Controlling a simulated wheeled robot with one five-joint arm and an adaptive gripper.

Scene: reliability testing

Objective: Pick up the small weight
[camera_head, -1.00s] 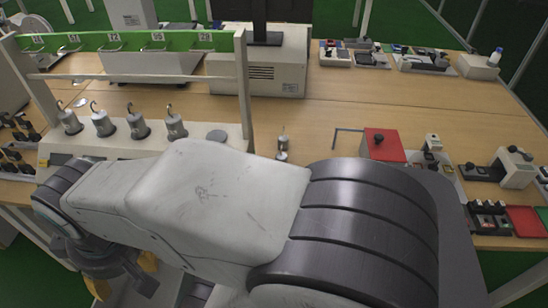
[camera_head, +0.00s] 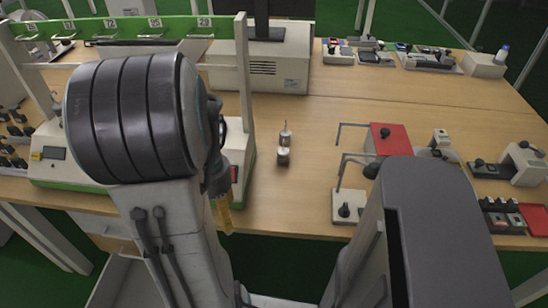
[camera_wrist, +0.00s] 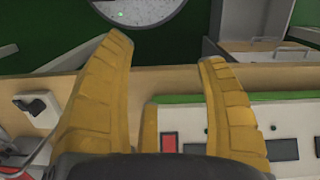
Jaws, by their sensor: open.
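Two small silver metal weights (camera_head: 284,156) stand on the wooden table, one just behind the other, right of the white-and-green test stand. The rear one has a thin upright stem. My gripper (camera_head: 222,208) shows only in part, as a yellow finger by the table's front edge, left of and nearer than these weights. My arm hides the rest of it. I make out no weight in the wrist view. My arm also covers the stand's middle.
The white-and-green test stand (camera_head: 248,110) has an upright post close to my gripper. A red box (camera_head: 390,138) with bent rods and a small white switch box (camera_head: 347,206) stand to the right. A beige machine (camera_head: 265,70) is behind. Bare table (camera_head: 300,195) lies around the weights.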

